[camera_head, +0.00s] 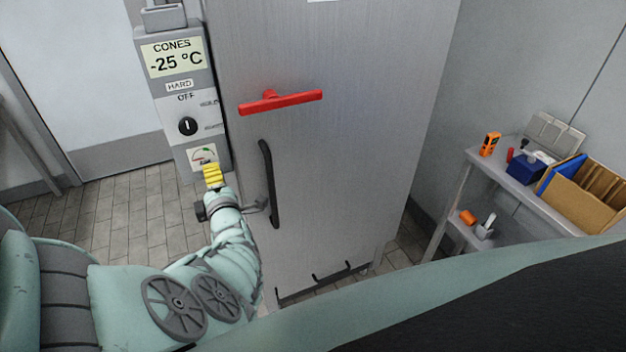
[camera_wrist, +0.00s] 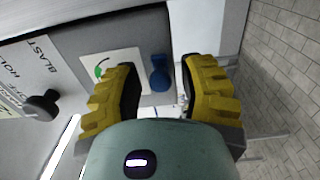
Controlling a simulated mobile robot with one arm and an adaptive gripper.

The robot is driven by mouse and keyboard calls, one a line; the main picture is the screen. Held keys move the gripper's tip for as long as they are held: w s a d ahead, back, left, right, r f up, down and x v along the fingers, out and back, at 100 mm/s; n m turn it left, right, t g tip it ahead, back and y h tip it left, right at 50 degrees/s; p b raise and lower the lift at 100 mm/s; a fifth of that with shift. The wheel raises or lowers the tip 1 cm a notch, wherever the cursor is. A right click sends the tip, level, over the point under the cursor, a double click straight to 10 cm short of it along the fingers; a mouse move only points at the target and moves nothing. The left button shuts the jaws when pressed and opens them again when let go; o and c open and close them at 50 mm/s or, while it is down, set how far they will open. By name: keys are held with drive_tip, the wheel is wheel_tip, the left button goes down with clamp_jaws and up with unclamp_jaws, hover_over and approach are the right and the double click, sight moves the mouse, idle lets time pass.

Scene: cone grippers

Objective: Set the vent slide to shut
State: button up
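A small blue knob (camera_wrist: 160,72), which looks like the vent slide's handle, sits on the grey control panel beside a white dial label with a green mark (camera_wrist: 100,69). In the wrist view my gripper (camera_wrist: 159,64) is open, with its yellow ribbed fingers apart on either side of the knob. I see no clear contact between fingers and knob. In the head view my gripper (camera_head: 212,174) is at the lower end of the control panel (camera_head: 172,110), just below the dial label (camera_head: 202,155). The knob is hidden there behind the gripper.
A black rotary switch (camera_head: 187,126) is above the gripper. To the right stand a tall steel door (camera_head: 340,160) with a black vertical handle (camera_head: 268,185) and a red bar handle (camera_head: 281,102). A shelf (camera_head: 515,183) with boxes and tools is far right.

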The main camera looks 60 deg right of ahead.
sight(227, 169)
clamp_jaws()
drive_tip(key=shift+d, duration=0.1)
drive_tip(key=shift+s+d+f+b, duration=0.1)
drive_tip(key=shift+s+d+b, duration=0.55)
drive_tip(key=shift+d, duration=0.45)
drive_tip(key=shift+s+d, duration=0.35)
drive_tip(key=shift+c, duration=0.6)
unclamp_jaws()
drive_tip(key=shift+d, duration=0.1)
drive_tip(key=o, duration=0.4)
drive_tip(key=shift+c, duration=0.2)
